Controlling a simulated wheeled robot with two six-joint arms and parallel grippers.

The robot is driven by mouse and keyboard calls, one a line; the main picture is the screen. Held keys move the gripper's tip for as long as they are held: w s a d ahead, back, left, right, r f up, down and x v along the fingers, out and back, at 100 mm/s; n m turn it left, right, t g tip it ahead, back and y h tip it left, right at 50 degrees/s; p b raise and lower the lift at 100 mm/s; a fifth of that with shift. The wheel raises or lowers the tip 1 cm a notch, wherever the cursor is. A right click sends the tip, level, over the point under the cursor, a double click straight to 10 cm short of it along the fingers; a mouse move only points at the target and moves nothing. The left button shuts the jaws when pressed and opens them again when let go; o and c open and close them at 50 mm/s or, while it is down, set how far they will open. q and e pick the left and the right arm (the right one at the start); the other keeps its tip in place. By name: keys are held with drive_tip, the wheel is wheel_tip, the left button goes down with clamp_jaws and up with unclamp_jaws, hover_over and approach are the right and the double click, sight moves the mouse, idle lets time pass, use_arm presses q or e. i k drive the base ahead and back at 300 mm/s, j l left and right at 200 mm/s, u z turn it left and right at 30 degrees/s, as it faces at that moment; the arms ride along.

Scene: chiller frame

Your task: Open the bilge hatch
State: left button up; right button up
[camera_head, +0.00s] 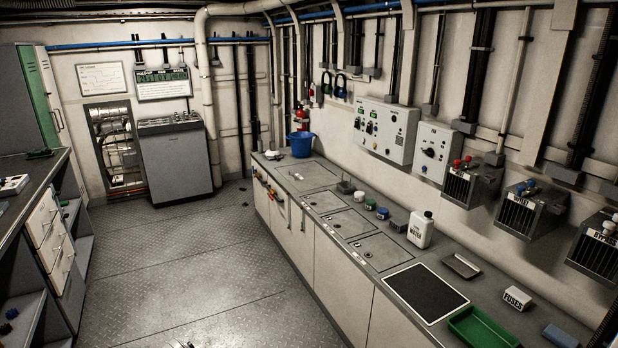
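I cannot pick out a bilge hatch with certainty. The diamond-plate floor (170,250) has straight seams across it. A small pale piece (184,344) is cut off at the bottom edge over the floor; I cannot tell what it is. Several flat panels with small fittings, such as this one (380,252), are set in the long counter top on the right and lie flat. Neither of my grippers can be made out in the head view.
The long counter (318,265) runs along the right wall, with a blue bucket (300,144), a white bottle (420,230), a green tray (483,328) and a FUSES box (516,298) on it. A drawer bench (46,222) stands left. A grey cabinet (178,162) stands at the back.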

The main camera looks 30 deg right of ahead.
sight(308, 176)
drive_tip(key=i+l+z, duration=0.2)
drive_tip(key=i, duration=0.25)
drive_tip(key=i+l+z, duration=0.15)
drive_tip(key=i, duration=0.5)
drive_tip(key=i+z, duration=0.15)
drive_tip(key=i, duration=0.5)
drive_tip(key=i+j+z, duration=0.1)
drive_tip(key=i, duration=0.55)
drive_tip(key=i+j+z, duration=0.15)
drive_tip(key=i, duration=0.5)
drive_tip(key=i+j+z, duration=0.15)
drive_tip(key=i, duration=0.45)
drive_tip(key=i+z, duration=0.4)
drive_tip(key=i+j+z, duration=0.15)
drive_tip(key=z, duration=0.25)
drive_tip(key=i+j+z, duration=0.25)
drive_tip(key=z, duration=0.2)
drive_tip(key=i+j+z, duration=0.15)
drive_tip(key=j+z, duration=0.25)
drive_tip(key=i+j+z, duration=0.4)
drive_tip(key=j+z, duration=0.15)
